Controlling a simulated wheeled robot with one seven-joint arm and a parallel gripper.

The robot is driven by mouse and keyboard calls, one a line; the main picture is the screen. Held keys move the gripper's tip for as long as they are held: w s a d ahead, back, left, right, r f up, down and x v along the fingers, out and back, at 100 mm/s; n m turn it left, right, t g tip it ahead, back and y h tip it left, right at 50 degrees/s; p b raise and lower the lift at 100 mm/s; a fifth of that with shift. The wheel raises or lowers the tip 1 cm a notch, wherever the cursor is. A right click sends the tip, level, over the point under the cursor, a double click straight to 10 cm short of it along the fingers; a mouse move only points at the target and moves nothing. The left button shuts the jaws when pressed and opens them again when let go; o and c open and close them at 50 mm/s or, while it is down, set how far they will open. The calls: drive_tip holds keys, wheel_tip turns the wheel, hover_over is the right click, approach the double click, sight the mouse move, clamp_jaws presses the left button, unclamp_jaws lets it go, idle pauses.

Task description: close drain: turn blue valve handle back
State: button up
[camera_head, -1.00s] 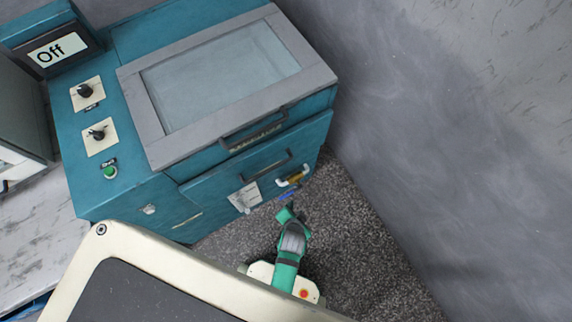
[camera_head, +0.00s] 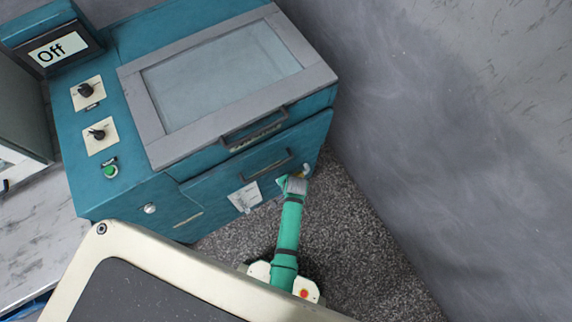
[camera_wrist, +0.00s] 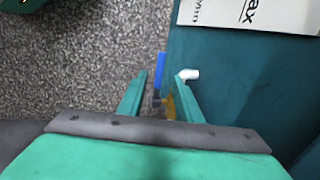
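The blue valve handle (camera_wrist: 160,70) shows in the wrist view as a narrow upright bar beside the teal cabinet's edge. My gripper (camera_wrist: 162,76) is open, with one green finger on each side of the handle's line. The handle appears between or just beyond the fingertips; I cannot tell whether they touch it. A yellow part (camera_wrist: 170,106) shows between the fingers, and a white pipe end (camera_wrist: 188,74) is by the right fingertip. In the head view my gripper (camera_head: 293,184) is at the cabinet's lower right front and hides the handle.
The teal machine (camera_head: 130,195) has a drawer handle (camera_head: 267,164) and a white label (camera_head: 244,197) left of my gripper. Its screen (camera_head: 57,50) reads "Off". A grey wall (camera_head: 430,130) stands to the right. Speckled floor (camera_head: 350,230) is clear between them.

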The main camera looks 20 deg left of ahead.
drive_tip(key=shift+w+a+f, duration=0.15)
drive_tip(key=shift+f, duration=0.8)
drive_tip(key=shift+w+a+f, duration=0.1)
drive_tip(key=shift+a+f, duration=0.05)
drive_tip(key=shift+f, duration=0.8)
drive_tip(key=shift+w+a+f, duration=0.15)
drive_tip(key=shift+f, duration=0.8)
drive_tip(key=shift+c, duration=0.4)
clamp_jaws()
